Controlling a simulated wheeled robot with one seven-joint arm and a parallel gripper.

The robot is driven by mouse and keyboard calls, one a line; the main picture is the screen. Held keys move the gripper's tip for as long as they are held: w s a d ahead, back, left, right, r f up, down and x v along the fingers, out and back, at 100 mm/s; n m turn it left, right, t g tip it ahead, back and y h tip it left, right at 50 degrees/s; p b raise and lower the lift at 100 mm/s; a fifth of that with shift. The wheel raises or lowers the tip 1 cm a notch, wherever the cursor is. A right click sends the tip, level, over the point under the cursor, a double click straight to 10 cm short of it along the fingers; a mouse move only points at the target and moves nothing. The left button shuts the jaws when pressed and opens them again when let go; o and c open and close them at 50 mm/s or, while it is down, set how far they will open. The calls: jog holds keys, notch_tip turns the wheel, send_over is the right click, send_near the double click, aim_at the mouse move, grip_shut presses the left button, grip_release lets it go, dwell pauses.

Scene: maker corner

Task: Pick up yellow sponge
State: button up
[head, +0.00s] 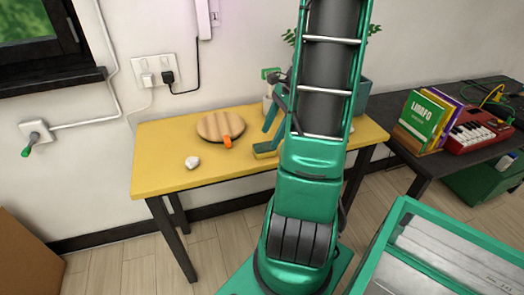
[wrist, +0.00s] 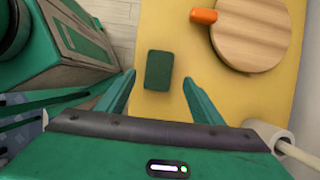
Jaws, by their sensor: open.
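The yellow sponge (head: 265,152) lies on the yellow table (head: 160,178) near its front edge, partly hidden by my gripper in the head view. In the wrist view its dark green top face (wrist: 158,70) shows. My gripper (head: 276,137) is over the table, pointing down at the sponge. In the wrist view my gripper (wrist: 159,79) is open, one finger on each side of the sponge's line, with visible gaps to both. Nothing is held. I cannot tell the exact height of the fingertips above the table.
A round wooden board (head: 218,124) with an orange object (head: 227,142) lies left of the sponge. A small white lump (head: 192,162) sits near the front edge. A dark table (head: 420,163) with books (head: 425,120) is at right.

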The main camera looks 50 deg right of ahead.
aim_at(266, 146)
jog(key=shift+x, duration=2.7)
jog(key=shift+s, duration=0.1)
jog(key=shift+c, duration=0.2)
jog(key=c, duration=1.1)
jog(key=shift+c, duration=0.3)
jog(key=shift+r, duration=0.1)
